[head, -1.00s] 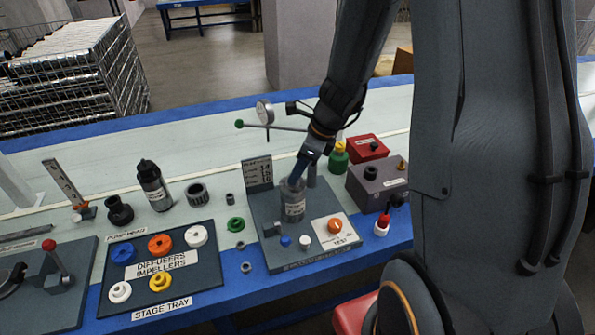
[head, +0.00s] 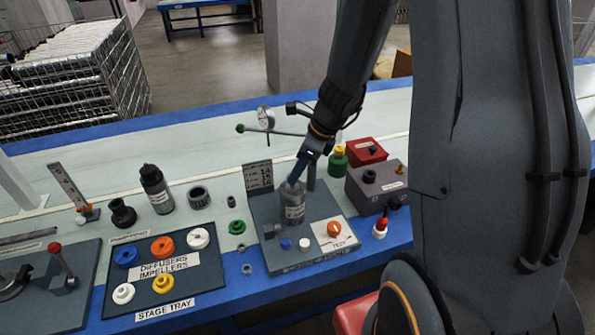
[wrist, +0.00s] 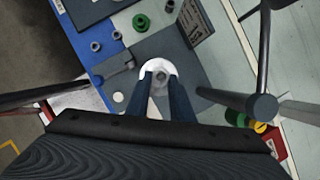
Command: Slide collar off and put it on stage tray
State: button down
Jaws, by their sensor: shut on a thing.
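My gripper (head: 293,182) points down at the mouth of a grey, labelled pump tube (head: 294,205) that stands upright on the test stand. In the wrist view its two blue fingers (wrist: 159,87) reach into the tube's pale round rim (wrist: 158,65). They are shut on a small grey piece, the collar (wrist: 161,76), in the middle of the mouth. The fingers hide much of it, and I cannot tell whether it is still around the shaft. The dark stage tray (head: 212,277) lies to the left, with several coloured rings on it.
A dial gauge (head: 265,115) on a rod stands behind the tube. A grey box (head: 376,187) and red box (head: 364,151) are to the right. A green ring (head: 237,227) and small nuts (head: 247,269) lie between tray and stand. A black bottle (head: 156,188) stands behind the tray.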

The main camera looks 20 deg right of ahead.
jog(key=shift+r+p, duration=1.6)
jog(key=shift+p, duration=0.05)
jog(key=shift+f, duration=0.1)
